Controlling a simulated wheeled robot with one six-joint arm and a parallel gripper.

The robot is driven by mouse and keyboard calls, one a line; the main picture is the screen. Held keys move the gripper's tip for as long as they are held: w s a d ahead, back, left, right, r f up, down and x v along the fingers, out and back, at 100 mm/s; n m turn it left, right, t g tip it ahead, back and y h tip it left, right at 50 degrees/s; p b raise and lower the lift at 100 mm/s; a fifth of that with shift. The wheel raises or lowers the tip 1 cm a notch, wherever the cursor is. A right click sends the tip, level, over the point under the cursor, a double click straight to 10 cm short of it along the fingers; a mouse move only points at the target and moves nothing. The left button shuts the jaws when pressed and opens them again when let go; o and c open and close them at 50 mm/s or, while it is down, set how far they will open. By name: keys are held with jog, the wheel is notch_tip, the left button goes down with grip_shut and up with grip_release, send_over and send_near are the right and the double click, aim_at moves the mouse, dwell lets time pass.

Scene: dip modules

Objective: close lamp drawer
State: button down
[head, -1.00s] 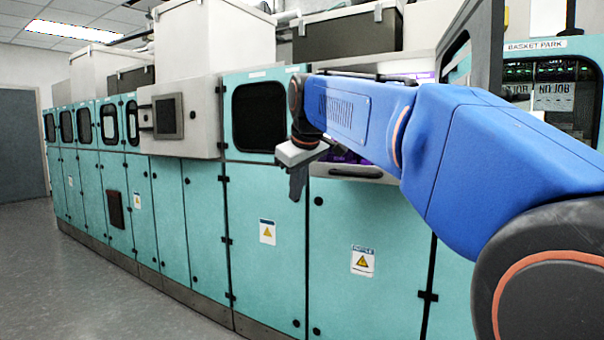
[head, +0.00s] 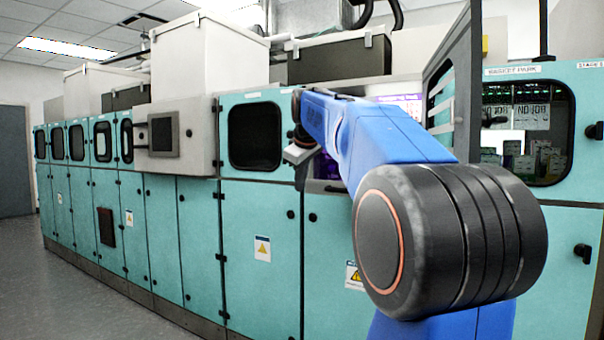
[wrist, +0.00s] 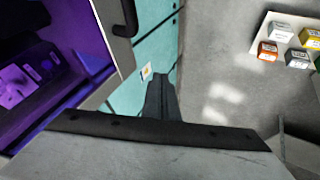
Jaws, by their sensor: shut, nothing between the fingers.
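The lamp drawer shows in the wrist view as an open bay with purple-lit contents (wrist: 35,75) at the left. Its pale front edge (wrist: 103,40) carries a dark handle (wrist: 124,18) at the top. My gripper (wrist: 162,80) is shut and empty, pointing up the picture, to the right of the drawer front and apart from the handle. In the head view my gripper (head: 299,178) hangs in front of the teal cabinets. Purple glow from the drawer (head: 326,168) shows just right of it; my arm hides most of the drawer.
A hinged window door (head: 447,95) stands open at the right, near my arm. A control box (head: 170,135) juts out at the left. In the wrist view, small coloured boxes (wrist: 297,62) sit at upper right. Grey floor (head: 90,285) is clear at lower left.

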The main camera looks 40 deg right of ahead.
aim_at(306, 187)
jog(key=shift+w+d+f, duration=0.4)
jog(key=shift+w+d, duration=0.15)
jog(key=shift+d, duration=0.2)
jog(key=shift+w+d+f, duration=0.45)
jog(key=shift+w+d, duration=0.05)
jog(key=shift+d, duration=0.3)
jog(key=shift+w+d+f, duration=0.4)
jog(key=shift+w+d, duration=0.15)
jog(key=shift+d, duration=0.2)
jog(key=shift+d, duration=0.15)
